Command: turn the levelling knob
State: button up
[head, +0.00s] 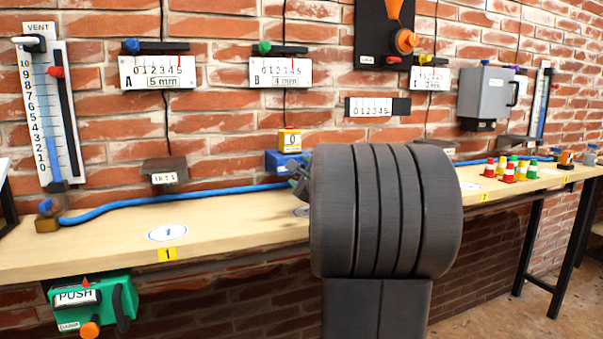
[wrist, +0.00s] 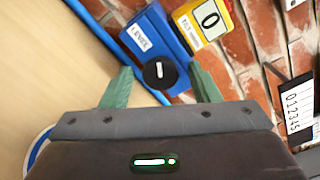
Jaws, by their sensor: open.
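The levelling knob (wrist: 159,74) is a round black knob with a white line, on the front of a blue box (wrist: 155,40) with a white label that seems to read "LEVEL". The box also shows in the head view (head: 277,161), where the knob cannot be made out behind my arm. A yellow block with a "0" display (wrist: 209,17) sits by the box. My gripper (wrist: 160,69) is open, its two green fingers on either side of the knob. Gaps show beside it; contact is not visible. In the head view only a bit of my gripper (head: 299,176) shows.
A blue hose (head: 180,196) runs along the wooden shelf (head: 110,228) near the box. Scales and gauges hang on the brick wall. A green PUSH box (head: 95,303) hangs under the shelf. Several small coloured cones (head: 508,170) stand at the right.

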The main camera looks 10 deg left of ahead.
jog(key=v, duration=1.3)
jog(key=shift+s+d+p, duration=0.25)
jog(key=shift+s+p, duration=0.05)
jog(key=shift+p, duration=0.1)
jog(key=x, duration=1.4)
jog(key=shift+b, duration=0.4)
